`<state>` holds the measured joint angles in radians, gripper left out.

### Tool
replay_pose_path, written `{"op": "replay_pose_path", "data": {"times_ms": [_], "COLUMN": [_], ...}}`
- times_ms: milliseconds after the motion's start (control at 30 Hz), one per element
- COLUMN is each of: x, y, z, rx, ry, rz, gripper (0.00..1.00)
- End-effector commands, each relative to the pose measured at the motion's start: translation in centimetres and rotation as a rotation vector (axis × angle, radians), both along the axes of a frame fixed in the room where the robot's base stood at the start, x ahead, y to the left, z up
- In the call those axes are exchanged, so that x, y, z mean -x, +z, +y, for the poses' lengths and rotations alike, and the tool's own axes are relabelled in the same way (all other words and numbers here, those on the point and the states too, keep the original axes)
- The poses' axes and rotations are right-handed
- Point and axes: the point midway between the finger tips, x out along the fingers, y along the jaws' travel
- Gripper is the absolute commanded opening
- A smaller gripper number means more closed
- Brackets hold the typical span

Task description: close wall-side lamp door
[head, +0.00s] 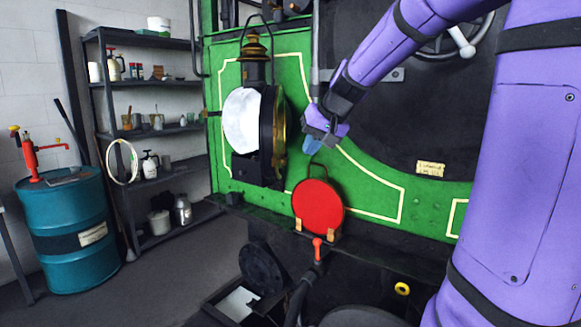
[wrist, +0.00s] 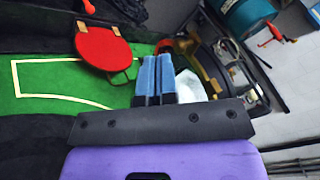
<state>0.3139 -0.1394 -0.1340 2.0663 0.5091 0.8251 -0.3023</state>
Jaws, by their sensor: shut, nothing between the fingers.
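My gripper (head: 309,147) is just right of this rim, with a small gap showing. Its blue fingers are together and empty. In the wrist view the fingers (wrist: 154,78) partly cover the lamp's white part (wrist: 190,84) and brass part (wrist: 208,83).
A red disc (head: 318,207) stands on the ledge below my gripper; it also shows in the wrist view (wrist: 103,48). A handwheel (head: 455,35) is at upper right. A shelf rack (head: 150,83) and blue drum (head: 70,215) stand left, with open floor between drum and tram.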

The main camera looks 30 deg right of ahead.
Motion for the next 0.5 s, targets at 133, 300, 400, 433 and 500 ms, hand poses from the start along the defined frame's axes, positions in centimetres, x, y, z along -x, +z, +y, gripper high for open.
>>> {"op": "replay_pose_path", "data": {"times_ms": [133,300,400,433,500], "x": [-3.3,-5.1,-5.5,-5.6,-5.9], "y": [-0.8,-1.2,-1.5,-1.6,-2.0], "z": [-4.7,-7.6,-8.1,-8.1,-8.0], "rx": [-0.035,-0.051,-0.053,-0.053,-0.054], "ry": [-0.075,-0.115,-0.123,-0.123,-0.123], "rz": [-0.022,-0.041,-0.044,-0.044,-0.044], "gripper": [0.0,0.0,0.0,0.0,0.0]}}
